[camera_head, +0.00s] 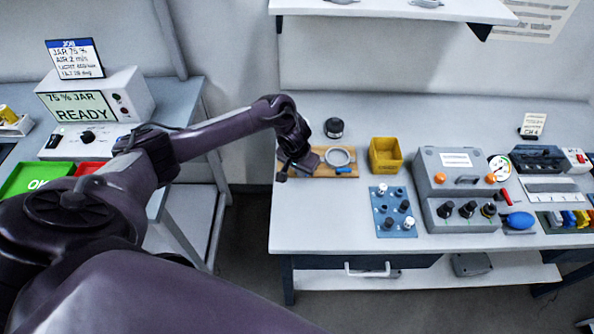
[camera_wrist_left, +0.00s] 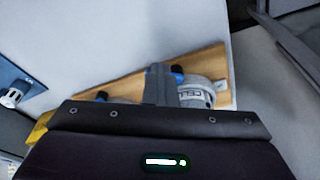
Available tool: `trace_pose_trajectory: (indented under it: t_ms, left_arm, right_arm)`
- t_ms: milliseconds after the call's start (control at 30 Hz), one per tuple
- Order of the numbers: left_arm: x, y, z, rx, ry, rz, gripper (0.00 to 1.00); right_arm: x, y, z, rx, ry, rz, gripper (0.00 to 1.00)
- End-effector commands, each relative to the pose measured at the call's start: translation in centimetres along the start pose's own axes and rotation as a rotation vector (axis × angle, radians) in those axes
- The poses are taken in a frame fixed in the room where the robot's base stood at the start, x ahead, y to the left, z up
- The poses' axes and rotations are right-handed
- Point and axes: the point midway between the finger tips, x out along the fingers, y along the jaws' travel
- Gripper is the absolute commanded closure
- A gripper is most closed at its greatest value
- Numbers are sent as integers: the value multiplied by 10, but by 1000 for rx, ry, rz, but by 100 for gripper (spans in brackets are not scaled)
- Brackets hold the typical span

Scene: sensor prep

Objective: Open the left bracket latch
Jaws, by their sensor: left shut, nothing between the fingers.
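In the left wrist view the shut fingers (camera_wrist_left: 158,84) are beside a grey cylinder marked CELL (camera_wrist_left: 197,94), close to a blue-and-black latch part (camera_wrist_left: 177,75). Whether they touch it I cannot tell. My right gripper is not in view.
A dark round jar (camera_head: 333,127) stands behind the board and a yellow bin (camera_head: 385,155) to its right. A blue plate with knobs (camera_head: 395,212) and a grey control box (camera_head: 455,190) are further right. The bench front below the board is clear.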

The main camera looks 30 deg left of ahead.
Motion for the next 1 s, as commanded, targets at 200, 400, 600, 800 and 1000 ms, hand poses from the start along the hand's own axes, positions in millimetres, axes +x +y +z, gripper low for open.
trace_pose_trajectory:
  t_ms: [200,400,600,800,1000]
  left_arm:
    - [8,10,10,16,-20,15,100]
    - [8,12,6,15,-19,16,100]
    - [9,13,2,15,-19,15,100]
    - [10,13,2,14,-18,14,100]
    - [10,14,0,13,-17,14,100]
  right_arm:
    - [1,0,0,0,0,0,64]
    - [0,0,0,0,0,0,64]
    - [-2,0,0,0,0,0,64]
    - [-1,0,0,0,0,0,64]
    - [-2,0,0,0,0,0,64]
